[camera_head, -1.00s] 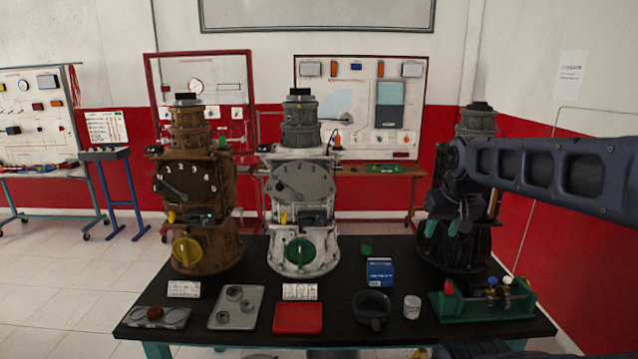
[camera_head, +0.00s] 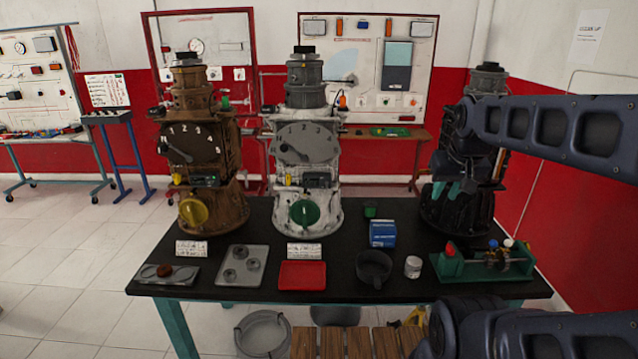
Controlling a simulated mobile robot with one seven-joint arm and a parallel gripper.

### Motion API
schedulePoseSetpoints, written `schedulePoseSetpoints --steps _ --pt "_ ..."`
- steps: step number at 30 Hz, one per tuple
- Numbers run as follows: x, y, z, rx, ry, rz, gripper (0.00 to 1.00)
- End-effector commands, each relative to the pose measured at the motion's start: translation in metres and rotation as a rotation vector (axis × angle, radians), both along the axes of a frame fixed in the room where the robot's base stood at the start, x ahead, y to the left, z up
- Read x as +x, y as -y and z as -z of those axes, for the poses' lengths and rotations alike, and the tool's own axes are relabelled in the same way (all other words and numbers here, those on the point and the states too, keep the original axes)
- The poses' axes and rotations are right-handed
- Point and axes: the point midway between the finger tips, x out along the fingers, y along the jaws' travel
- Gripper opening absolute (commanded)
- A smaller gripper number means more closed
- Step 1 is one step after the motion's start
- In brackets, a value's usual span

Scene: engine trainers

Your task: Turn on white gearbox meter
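The white gearbox (camera_head: 287,202) stands upright at the back middle of the black table. Its round grey meter (camera_head: 306,143) faces me, with a dark pointer toward the lower left. I cannot tell whether the box has a light on. My gripper (camera_head: 447,190), with two teal fingertips apart, appears open and empty. It hangs in front of the black gearbox, well right of the white one and not touching it.
A brown gearbox (camera_head: 222,150) stands left; its small box shows a green light. The black gearbox (camera_head: 470,212) stands right. In front are a red tray (camera_head: 302,275), grey tray (camera_head: 240,267), dark mug (camera_head: 373,268), blue box (camera_head: 382,233), white cup (camera_head: 413,267) and green fixture (camera_head: 483,263).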

Motion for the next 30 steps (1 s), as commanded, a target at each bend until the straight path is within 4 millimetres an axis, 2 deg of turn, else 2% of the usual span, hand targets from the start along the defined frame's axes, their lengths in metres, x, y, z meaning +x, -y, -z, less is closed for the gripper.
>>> schedulePoseSetpoints --steps 1,3,4,11,30 --pt "0.001 -0.001 0.000 0.004 -0.004 0.002 0.16" --pt "0.004 -0.002 0.001 0.016 -0.014 0.007 0.03" --pt "0.006 -0.003 0.001 0.023 -0.020 0.011 0.00" --pt "0.029 -0.019 0.008 0.124 -0.108 0.057 0.00" --pt "0.115 -0.068 0.036 0.463 -0.386 0.244 0.00"
